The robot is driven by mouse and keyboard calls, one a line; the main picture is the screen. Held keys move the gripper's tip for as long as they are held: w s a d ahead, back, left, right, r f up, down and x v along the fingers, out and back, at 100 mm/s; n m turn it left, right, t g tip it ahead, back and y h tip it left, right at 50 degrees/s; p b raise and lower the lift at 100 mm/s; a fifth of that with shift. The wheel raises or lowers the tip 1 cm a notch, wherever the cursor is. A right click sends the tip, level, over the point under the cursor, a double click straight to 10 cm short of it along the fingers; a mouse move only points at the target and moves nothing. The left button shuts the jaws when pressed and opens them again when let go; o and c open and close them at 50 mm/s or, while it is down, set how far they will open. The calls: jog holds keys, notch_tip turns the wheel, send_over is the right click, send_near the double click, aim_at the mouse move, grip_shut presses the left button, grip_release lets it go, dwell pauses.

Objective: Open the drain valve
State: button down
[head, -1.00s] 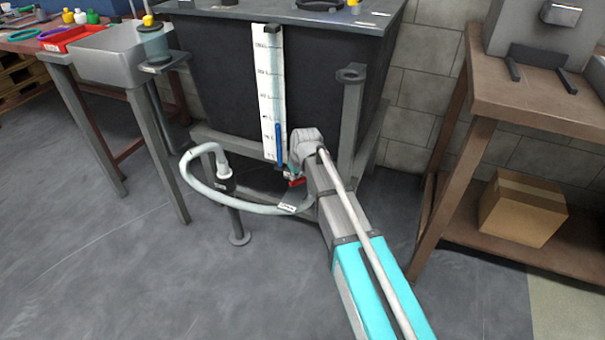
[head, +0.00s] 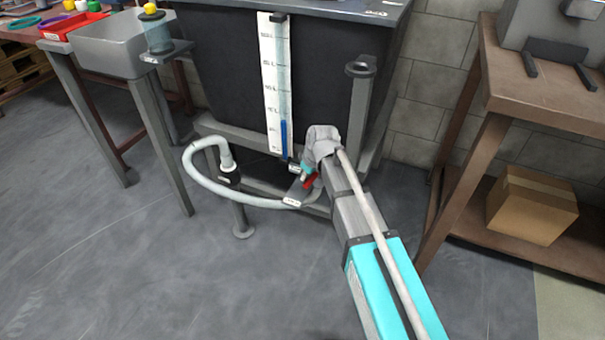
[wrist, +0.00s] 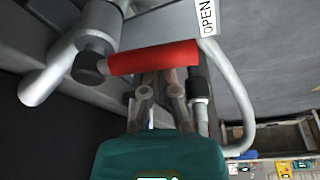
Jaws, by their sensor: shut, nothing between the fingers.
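The drain valve's red lever (head: 312,181) shows low at the tank's front, partly hidden by my arm. In the wrist view the red lever (wrist: 155,57) lies almost level across the picture, its left end at a dark pivot beside a grey metal pipe (wrist: 42,86). A white tag reading OPEN (wrist: 207,16) is just above the lever's right end. My gripper (wrist: 162,78) is shut and empty, its fingertips right at the lever's lower edge in the picture. I cannot tell whether they touch it. In the head view my gripper's teal body (head: 306,168) shows beside the lever.
The dark tank (head: 220,70) has a level gauge (head: 272,85) on its front. A pale hose (head: 200,180) loops out to the left below it. A wooden bench (head: 540,95) with a cardboard box (head: 530,205) below stands right.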

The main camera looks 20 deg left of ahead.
jog(key=shift+s, duration=0.15)
dwell(0.4)
notch_tip(320, 180, up, 9)
jog(key=p, duration=0.8)
jog(key=shift+a+p, duration=0.35)
jog(key=shift+a, duration=0.05)
dwell(0.4)
